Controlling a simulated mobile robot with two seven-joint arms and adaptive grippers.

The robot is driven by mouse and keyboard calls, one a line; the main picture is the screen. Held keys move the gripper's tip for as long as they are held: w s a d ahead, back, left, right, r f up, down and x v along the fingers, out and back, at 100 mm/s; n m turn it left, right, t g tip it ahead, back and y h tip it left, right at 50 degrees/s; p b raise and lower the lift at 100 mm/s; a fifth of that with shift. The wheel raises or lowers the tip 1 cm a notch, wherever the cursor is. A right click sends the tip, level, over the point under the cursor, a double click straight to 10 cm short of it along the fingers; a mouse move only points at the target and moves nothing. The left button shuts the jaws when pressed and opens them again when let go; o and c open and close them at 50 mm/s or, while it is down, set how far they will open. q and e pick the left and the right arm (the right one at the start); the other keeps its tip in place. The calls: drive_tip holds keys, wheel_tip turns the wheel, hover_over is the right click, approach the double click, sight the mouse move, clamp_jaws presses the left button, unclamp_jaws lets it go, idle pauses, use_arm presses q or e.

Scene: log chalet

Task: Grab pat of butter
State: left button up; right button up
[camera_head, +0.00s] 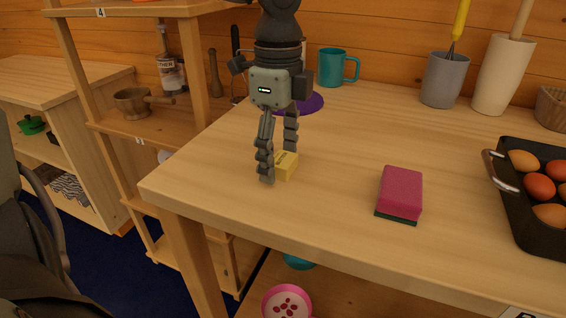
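The pat of butter (287,167) is a small yellow block on the wooden table, near its left end. My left gripper (278,166) comes down from above and points at the table. Its fingers are apart, one at the left of the butter and one behind it, with the butter at the fingertips. The near finger hides a little of the butter's left side. I cannot tell whether the fingers touch it. My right gripper is out of view.
A pink sponge (401,192) lies to the right on the table (330,215). A black tray (524,215) of eggs is at the right edge. A purple disc (310,103), teal mug (332,68), grey cup (444,80) and cream container (502,75) stand behind. Shelves are at left.

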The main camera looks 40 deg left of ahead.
use_arm(q)
drive_tip(key=c, duration=1.2)
drive_tip(key=shift+o, duration=0.2)
